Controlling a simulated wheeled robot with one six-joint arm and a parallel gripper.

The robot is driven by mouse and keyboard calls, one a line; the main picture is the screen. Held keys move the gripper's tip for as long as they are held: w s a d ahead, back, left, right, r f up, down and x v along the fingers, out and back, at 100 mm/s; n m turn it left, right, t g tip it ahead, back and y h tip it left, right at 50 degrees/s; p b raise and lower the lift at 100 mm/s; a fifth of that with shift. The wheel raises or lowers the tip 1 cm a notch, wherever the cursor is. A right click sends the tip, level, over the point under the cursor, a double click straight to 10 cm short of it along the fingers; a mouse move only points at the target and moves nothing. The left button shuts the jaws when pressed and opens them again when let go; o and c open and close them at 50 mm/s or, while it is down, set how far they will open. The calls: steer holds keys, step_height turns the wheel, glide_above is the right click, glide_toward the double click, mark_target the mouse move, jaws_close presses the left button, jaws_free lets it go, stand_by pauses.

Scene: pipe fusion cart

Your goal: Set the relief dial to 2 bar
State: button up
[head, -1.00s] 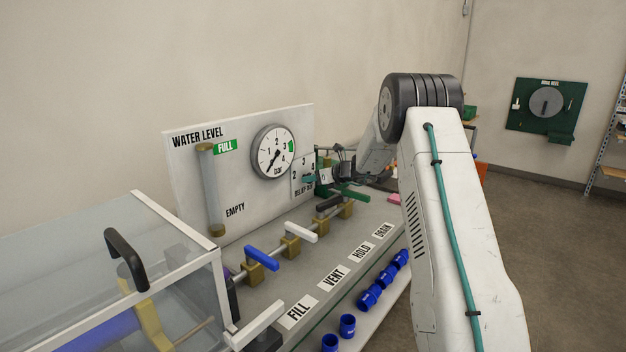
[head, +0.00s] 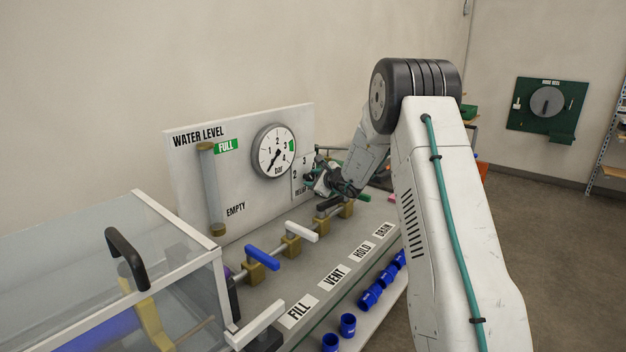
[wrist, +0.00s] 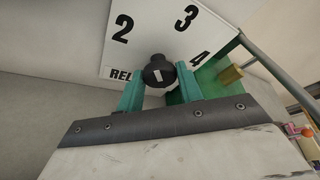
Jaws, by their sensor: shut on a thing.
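The relief dial (wrist: 157,72) is a black knob with a white mark, in front of a white plate (wrist: 135,55) printed 2, 3, 4 and part of "REL" in the wrist view. Which number the mark points at is hard to tell. My gripper (wrist: 160,88) has its two teal fingers on either side of the knob and is shut on it. In the head view my gripper (head: 312,181) is at the relief plate (head: 297,176), covering the dial and part of the lettering.
The pressure gauge (head: 273,151) is just left of the relief plate. Valve handles, a blue one (head: 262,258) and a white one (head: 301,231) among them, line the bench below. Blue couplings (head: 368,298) lie along its front. A clear-lidded box (head: 120,260) stands left.

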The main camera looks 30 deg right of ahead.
steer(key=shift+f+n+t+h, duration=0.1)
steer(key=shift+n+t+h, duration=0.2)
steer(key=shift+n, duration=0.5)
steer(key=o, duration=1)
steer(key=shift+a, duration=0.1)
steer(key=shift+r, duration=0.25)
steer(key=r, duration=0.1)
steer(key=s+r, duration=0.1)
steer(key=r, duration=0.1)
steer(key=shift+a+r, duration=0.15)
steer(key=shift+r, duration=0.05)
steer(key=s+a, duration=0.1)
steer(key=s, duration=0.3)
steer(key=s+a, duration=0.1)
steer(key=s, duration=0.4)
steer(key=s+a+r, duration=0.1)
steer(key=s+a, duration=0.1)
steer(key=s, duration=0.3)
steer(key=shift+s+r, duration=0.1)
steer(key=shift+s, duration=0.15)
